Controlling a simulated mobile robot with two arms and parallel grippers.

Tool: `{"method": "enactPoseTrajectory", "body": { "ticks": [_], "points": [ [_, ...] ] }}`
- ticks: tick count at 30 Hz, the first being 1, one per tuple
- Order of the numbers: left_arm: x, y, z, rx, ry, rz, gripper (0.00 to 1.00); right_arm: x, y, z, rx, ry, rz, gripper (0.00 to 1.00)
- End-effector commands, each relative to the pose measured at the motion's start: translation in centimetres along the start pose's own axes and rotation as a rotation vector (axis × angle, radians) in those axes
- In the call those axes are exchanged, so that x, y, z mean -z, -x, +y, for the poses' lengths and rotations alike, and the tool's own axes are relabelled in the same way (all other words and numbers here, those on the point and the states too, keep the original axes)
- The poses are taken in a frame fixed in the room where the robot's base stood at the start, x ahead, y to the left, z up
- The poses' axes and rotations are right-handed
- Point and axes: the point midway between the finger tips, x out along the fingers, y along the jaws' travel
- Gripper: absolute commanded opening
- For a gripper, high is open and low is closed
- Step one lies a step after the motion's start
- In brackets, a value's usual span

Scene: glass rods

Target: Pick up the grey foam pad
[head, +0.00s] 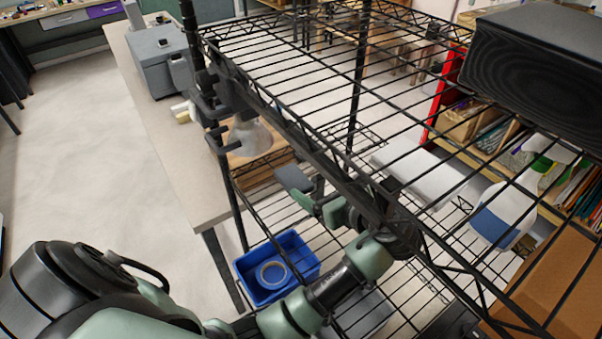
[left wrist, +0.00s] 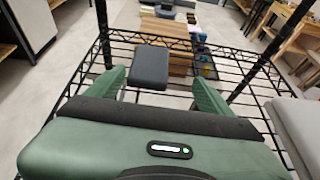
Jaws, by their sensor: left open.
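The grey foam pad (head: 293,178) is a dark grey block below the top wire shelf in the head view. In the left wrist view the pad (left wrist: 150,64) lies just ahead of the fingers, roughly between their tips. My left gripper (head: 309,196) reaches in under the top shelf, with its green fingers close to the pad. In the left wrist view the left gripper (left wrist: 157,78) is open, with a gap on each side of the pad. I cannot tell whether either finger touches it. My right gripper is not in view.
The black top wire shelf (head: 280,40) spans above my left arm. A blue bin (head: 247,284) holding a ring-shaped item stands lower down. A cardboard box (head: 560,285) and a large dark block (head: 540,50) are at the right. A light table (head: 150,110) runs along the left.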

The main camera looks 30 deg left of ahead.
Motion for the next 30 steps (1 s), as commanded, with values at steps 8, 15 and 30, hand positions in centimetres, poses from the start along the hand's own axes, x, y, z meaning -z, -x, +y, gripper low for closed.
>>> {"method": "enactPoseTrajectory", "body": {
  "ticks": [8,15,30],
  "points": [
    [-0.5,-3.3,0.5,-0.005,-0.003,-0.003,0.82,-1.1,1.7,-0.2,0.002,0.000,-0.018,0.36],
    [-0.3,-6.7,0.9,-0.003,-0.003,-0.003,0.82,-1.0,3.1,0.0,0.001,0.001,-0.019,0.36],
    [-0.1,-7.3,0.8,-0.001,0.000,-0.001,0.29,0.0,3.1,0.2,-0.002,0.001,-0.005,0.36]
  ]
}}
